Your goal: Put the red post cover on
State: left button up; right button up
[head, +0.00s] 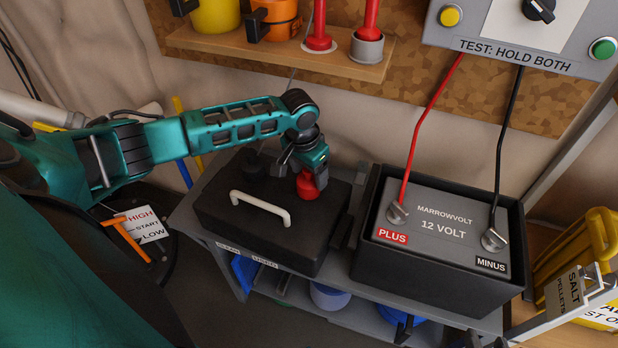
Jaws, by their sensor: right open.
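The red post cover (308,190) is at the right rear of a black lid (228,213) with a white handle. My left gripper (303,174) points down at the cover, with one finger overlapping it. I cannot tell whether the fingers are closed on it. A black cover (256,164) stands at the lid's left rear. The battery (446,213) sits in an open black box, with a red cable on its PLUS post (397,211) and a black cable on its MINUS post (493,240). Both posts show uncovered. My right gripper (487,342) barely shows at the bottom edge.
A grey control panel (560,58) hangs at the upper right; its two cables cross down to the battery. A wooden shelf (270,58) with red items and pots is at the back. The grey cart's lower shelf (345,315) holds blue pots. A yellow container (580,245) stands at right.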

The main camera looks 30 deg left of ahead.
pick_arm(q)
jog(key=c, duration=0.7)
pick_arm(e)
jog(key=shift+s+f, duration=0.1)
jog(key=shift+f, duration=0.05)
pick_arm(q)
jog(key=shift+c, duration=0.2)
